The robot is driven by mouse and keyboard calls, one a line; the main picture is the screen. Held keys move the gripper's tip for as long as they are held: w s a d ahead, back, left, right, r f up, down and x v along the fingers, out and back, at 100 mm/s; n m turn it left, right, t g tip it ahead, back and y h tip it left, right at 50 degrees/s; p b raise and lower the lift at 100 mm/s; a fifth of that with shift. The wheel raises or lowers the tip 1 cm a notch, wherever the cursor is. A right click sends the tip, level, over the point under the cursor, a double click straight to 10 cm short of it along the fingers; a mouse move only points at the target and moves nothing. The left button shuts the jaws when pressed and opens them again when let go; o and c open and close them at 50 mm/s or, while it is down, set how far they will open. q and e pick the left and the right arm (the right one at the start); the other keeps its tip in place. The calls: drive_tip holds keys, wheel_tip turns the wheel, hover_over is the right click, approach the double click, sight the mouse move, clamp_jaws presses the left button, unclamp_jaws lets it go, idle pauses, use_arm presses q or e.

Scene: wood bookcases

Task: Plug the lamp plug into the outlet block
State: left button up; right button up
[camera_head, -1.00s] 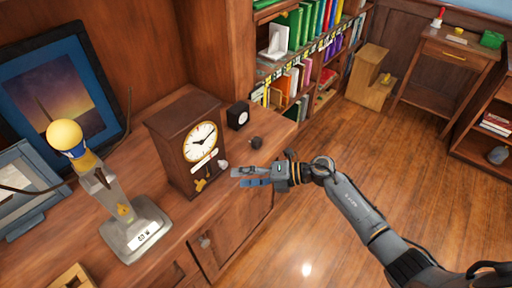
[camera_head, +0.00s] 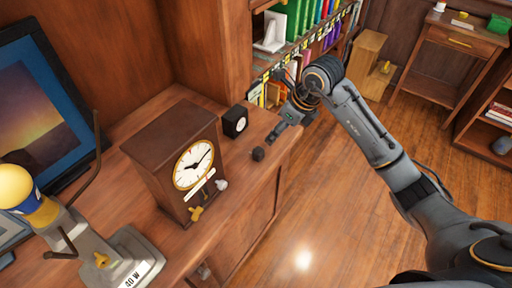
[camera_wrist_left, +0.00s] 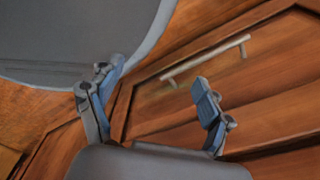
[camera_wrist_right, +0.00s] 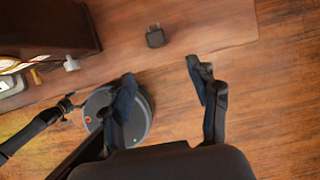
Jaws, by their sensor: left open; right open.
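The small dark plug (camera_head: 258,154) lies on the cabinet top near its front right edge. It also shows in the right wrist view (camera_wrist_right: 155,37), beyond my fingers. The black outlet block (camera_head: 235,121) with a pale round face stands just behind it, beside the clock. My right gripper (camera_head: 277,134) is open and empty, above the cabinet's right end, close to the plug and apart from it. The lamp (camera_head: 98,250) with a yellow bulb (camera_head: 15,188) stands at left. My left gripper (camera_wrist_left: 154,84) is open and empty in front of wooden drawers, out of the head view.
A wooden clock (camera_head: 178,160) stands left of the plug, with a small yellow key-like piece on its front. A framed picture (camera_head: 42,115) leans at the back left. A bookcase (camera_head: 310,55) stands beyond the cabinet's right end. The floor (camera_head: 330,210) at right is clear.

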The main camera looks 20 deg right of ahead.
hover_over(260, 151)
drive_tip(key=s+d, duration=0.2)
wheel_tip(260, 151, down, 7)
drive_tip(key=shift+f+p, duration=0.1)
drive_tip(key=shift+p, duration=0.25)
drive_tip(key=shift+w+a+f, duration=0.1)
drive_tip(key=shift+w+f, duration=0.05)
drive_tip(key=shift+f, duration=0.3)
drive_tip(key=x, duration=0.2)
drive_tip(key=p+x, duration=0.1)
drive_tip(key=x, duration=0.1)
drive_tip(key=shift+w+a+f, duration=0.15)
drive_tip(key=shift+w+a, duration=0.1)
drive_tip(key=shift+a, duration=0.2)
drive_tip(key=shift+w+f, duration=0.1)
drive_tip(key=shift+f, duration=0.15)
use_arm(q)
drive_tip(key=s, duration=0.1)
drive_tip(key=s+r, duration=0.1)
drive_tip(key=s, duration=0.1)
drive_tip(key=shift+s+r+g, duration=0.1)
drive_tip(key=shift+r+g, duration=0.15)
drive_tip(key=shift+g, duration=0.05)
